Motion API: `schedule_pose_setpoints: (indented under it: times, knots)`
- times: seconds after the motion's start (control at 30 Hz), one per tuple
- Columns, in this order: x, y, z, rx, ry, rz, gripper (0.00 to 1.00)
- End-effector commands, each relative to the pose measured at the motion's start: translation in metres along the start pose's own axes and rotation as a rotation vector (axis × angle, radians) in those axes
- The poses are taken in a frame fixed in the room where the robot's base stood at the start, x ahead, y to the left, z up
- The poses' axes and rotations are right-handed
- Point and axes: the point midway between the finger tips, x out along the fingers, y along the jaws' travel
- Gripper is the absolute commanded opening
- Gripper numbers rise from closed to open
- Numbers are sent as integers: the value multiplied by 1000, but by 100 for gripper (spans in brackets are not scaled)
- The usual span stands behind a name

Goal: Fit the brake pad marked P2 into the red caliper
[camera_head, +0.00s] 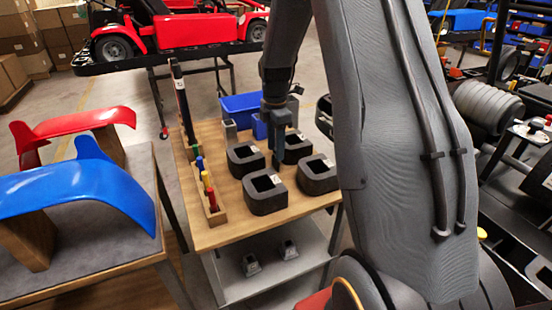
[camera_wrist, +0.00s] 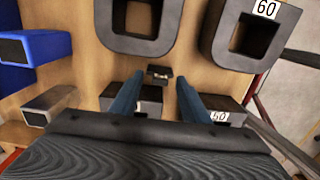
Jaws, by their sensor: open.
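My gripper (camera_head: 276,162) points down over the wooden table (camera_head: 215,236), among several black blocks with square openings. In the wrist view my gripper (camera_wrist: 158,85) has its two blue fingers apart. A small dark piece (camera_wrist: 158,72) shows on the table between and just beyond the fingertips; it looks clear of both, but I cannot tell whether it is a brake pad. I can read no P2 mark. I cannot make out a red caliper in either view.
Black blocks (camera_head: 265,191) (camera_wrist: 262,35) stand close around my gripper, one labelled 60. A blue fender (camera_head: 80,188) lies on the left table. A red kart (camera_head: 190,33) stands behind.

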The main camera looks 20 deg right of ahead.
Motion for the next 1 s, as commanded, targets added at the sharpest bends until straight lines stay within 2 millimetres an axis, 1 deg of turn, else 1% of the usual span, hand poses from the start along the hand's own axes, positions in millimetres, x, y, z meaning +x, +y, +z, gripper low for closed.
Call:
schedule_pose_setpoints:
  times: [0.03,0.13,0.37,0.4,0.47,0.5,0.63,0.67,0.87,1.0]
  knots:
    - [6,-1,0,0,1,-3,42]
    - [13,-1,0,0,0,-1,42]
    - [16,0,0,0,0,0,42]
    - [16,0,0,1,0,0,40]
    - [16,0,0,1,0,0,30]
    - [16,0,0,1,0,0,24]
    - [15,0,0,1,0,0,2]
    - [15,0,0,1,0,0,0]
    - [15,0,0,1,0,1,0]
    - [7,1,0,1,-1,4,0]
